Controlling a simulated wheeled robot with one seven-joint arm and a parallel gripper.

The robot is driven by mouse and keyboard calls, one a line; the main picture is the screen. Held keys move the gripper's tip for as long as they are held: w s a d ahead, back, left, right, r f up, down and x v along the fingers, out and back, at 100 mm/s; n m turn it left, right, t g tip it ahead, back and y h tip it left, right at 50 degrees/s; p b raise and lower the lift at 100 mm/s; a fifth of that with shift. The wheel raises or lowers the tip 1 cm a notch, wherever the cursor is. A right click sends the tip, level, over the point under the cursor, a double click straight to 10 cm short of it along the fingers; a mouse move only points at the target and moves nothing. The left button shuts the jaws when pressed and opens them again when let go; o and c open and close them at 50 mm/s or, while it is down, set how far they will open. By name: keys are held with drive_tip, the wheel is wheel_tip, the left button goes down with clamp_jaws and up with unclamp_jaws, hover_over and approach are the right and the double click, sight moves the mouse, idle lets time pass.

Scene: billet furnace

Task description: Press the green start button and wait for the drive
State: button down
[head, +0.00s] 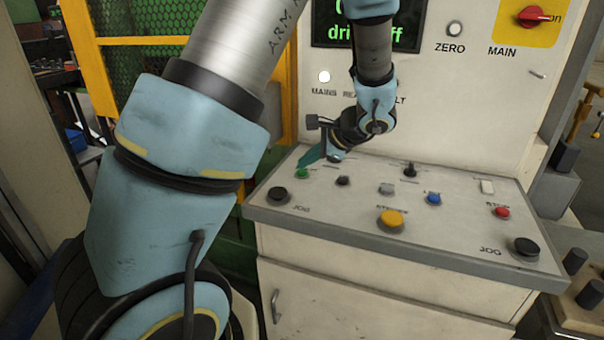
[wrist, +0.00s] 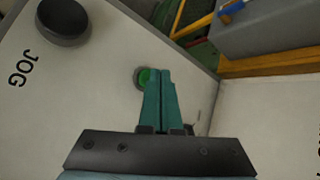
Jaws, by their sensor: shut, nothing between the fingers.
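The green start button (head: 302,173) is at the far left of the sloped control panel (head: 330,212). My gripper (head: 302,163) is shut and empty, with its teal fingertips just above or at the button. In the wrist view the button (wrist: 143,77) shows beside the closed fingertips (wrist: 160,73), partly covered by them. I cannot tell whether they touch it. The dark display (head: 367,35) shows green text ending in "ff", with "dri" readable; my arm hides part of it. A white lamp (head: 324,76) is lit below the display's left side.
Black JOG buttons (head: 278,196) and (head: 526,249) flank the panel. A yellow button (head: 391,221), a blue button (head: 434,198) and the red stop button (head: 502,212) are also on it. The red MAIN switch (head: 533,16) is upper right. A yellow-framed mesh guard (head: 140,60) stands left.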

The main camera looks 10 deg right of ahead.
sight(306, 172)
drive_tip(key=shift+f+b, duration=0.4)
drive_tip(key=shift+f, duration=0.05)
idle(0.7)
drive_tip(key=shift+r, duration=0.1)
drive_tip(key=shift+r+p, duration=0.6)
drive_tip(key=shift+r, duration=0.2)
drive_tip(key=shift+r+p, duration=1.85)
drive_tip(key=shift+r, duration=0.7)
drive_tip(key=shift+f, duration=0.1)
